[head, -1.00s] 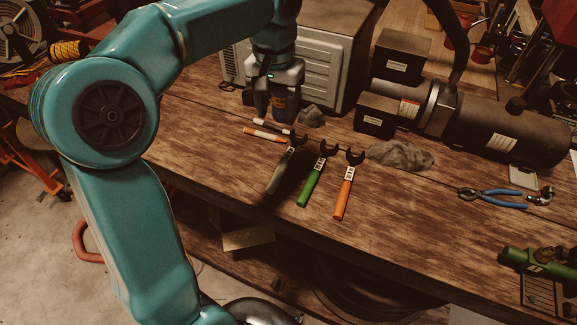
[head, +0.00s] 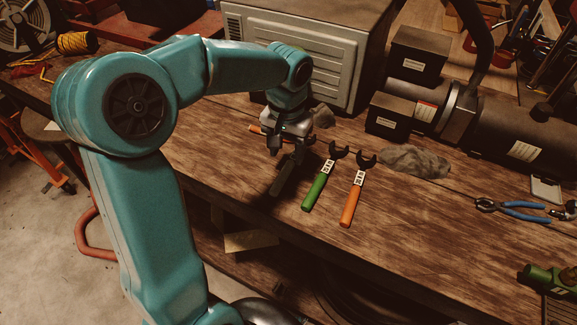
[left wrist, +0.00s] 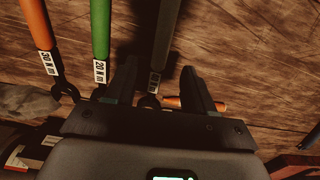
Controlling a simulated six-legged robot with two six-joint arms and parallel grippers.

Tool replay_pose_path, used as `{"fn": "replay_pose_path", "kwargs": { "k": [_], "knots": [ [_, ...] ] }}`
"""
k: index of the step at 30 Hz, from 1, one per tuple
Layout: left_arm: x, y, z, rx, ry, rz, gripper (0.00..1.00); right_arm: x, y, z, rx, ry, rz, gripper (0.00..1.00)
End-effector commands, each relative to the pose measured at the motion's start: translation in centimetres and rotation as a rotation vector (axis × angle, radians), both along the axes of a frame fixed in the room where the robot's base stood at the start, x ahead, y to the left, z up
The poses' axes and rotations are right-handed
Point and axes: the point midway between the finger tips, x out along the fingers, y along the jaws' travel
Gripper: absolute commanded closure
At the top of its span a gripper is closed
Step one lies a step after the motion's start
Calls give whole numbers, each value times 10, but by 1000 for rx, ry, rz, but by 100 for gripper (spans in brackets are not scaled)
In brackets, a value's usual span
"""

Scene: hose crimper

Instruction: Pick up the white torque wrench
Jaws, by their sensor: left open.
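The white torque wrench looks grey in shadow. Its handle (head: 279,181) lies on the bench below my left gripper (head: 286,148), which hides its upper part in the head view. In the left wrist view the wrench handle (left wrist: 166,30) runs down between the two open fingers of my left gripper (left wrist: 160,65), with its label and jaw end near the palm. The fingers stand apart on either side and I see no grip on it. My right gripper is in neither view.
A green wrench (head: 315,190) lies close to the right of it, then an orange wrench (head: 352,204). An orange marker (left wrist: 190,104) lies near the gripper. A grey rag (head: 414,162) and black machine (head: 500,125) are to the right.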

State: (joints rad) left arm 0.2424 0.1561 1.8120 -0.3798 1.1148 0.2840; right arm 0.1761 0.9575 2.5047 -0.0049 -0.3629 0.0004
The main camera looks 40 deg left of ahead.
Motion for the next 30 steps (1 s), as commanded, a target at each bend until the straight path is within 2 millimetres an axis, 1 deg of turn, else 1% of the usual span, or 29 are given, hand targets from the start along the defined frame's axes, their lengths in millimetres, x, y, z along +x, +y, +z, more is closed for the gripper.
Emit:
{"fn": "replay_pose_path", "kwargs": {
  "k": [6, 9, 12, 17, 18, 20, 21, 22, 23, 30],
  "knots": [
    [5, 1, -34, -1, 6, 0, 46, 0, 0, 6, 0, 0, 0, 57],
    [5, 1, -46, -1, 4, 0, 46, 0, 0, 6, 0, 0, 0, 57],
    [6, 1, -50, -1, 2, 0, 46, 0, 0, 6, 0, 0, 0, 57],
    [6, 1, -50, 0, 1, 0, 46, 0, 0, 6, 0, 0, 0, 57],
    [6, 1, -50, 0, 1, 0, 53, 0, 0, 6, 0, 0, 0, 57],
    [6, 1, -50, 0, 1, 0, 72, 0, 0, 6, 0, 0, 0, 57],
    [6, 1, -50, 0, 1, 0, 85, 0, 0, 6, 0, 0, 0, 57],
    [6, 1, -50, 0, 1, 0, 95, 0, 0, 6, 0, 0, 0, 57],
    [6, 1, -50, 0, 1, 0, 100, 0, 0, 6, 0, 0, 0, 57],
    [6, 1, -49, 0, 1, 0, 100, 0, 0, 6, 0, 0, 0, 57]
  ]
}}
